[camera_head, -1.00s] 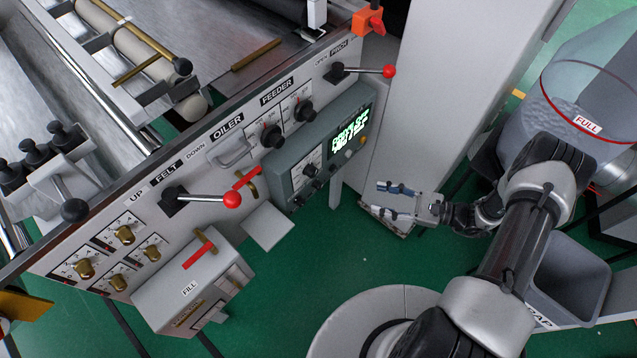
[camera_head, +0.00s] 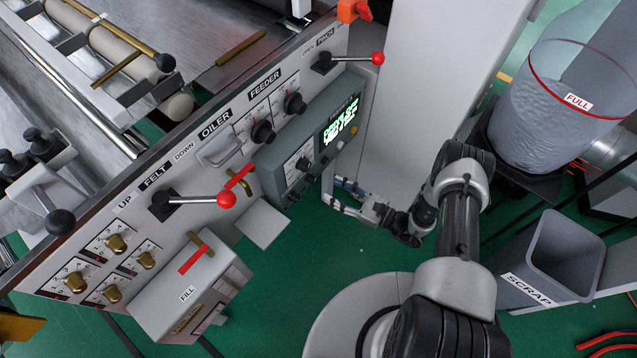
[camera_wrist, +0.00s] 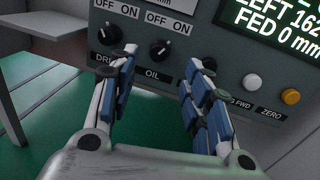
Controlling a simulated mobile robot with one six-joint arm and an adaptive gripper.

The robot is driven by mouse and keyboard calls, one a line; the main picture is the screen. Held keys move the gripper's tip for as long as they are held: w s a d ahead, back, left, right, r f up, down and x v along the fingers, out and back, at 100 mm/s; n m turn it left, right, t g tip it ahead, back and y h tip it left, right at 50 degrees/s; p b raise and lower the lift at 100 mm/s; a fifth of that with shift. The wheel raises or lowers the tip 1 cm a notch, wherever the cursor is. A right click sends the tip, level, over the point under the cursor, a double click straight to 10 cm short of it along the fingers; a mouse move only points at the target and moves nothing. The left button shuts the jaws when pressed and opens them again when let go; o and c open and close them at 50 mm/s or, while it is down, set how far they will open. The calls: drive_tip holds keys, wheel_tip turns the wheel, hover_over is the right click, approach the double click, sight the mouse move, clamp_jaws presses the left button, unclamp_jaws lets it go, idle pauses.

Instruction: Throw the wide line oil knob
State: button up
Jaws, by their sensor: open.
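The oil knob (camera_wrist: 159,50) is a black round knob with a white pointer line, under an OFF ON label and above the word OIL in the wrist view. It sits on the grey control box (camera_head: 268,176), right of a similar black knob (camera_wrist: 109,35) whose label is partly hidden. My gripper (camera_wrist: 161,63) is open and empty. Its blue-padded fingers appear on either side of the oil knob in the picture; no contact is visible. In the head view my gripper (camera_head: 337,193) is at the lower right of the control box.
A green-lit screen (camera_head: 339,121) and white and orange buttons (camera_wrist: 251,82) (camera_wrist: 290,97) are on the same box. A red-tipped lever (camera_head: 200,199) and FILL box (camera_head: 190,283) stand left. The grey scrap bin (camera_head: 535,284) is right, with green floor between.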

sight(311, 179)
drive_tip(key=b+x, duration=0.1)
drive_tip(key=x, duration=0.5)
drive_tip(key=shift+w+a, duration=0.2)
drive_tip(key=shift+a, duration=0.15)
drive_tip(key=shift+c, duration=0.6)
clamp_jaws()
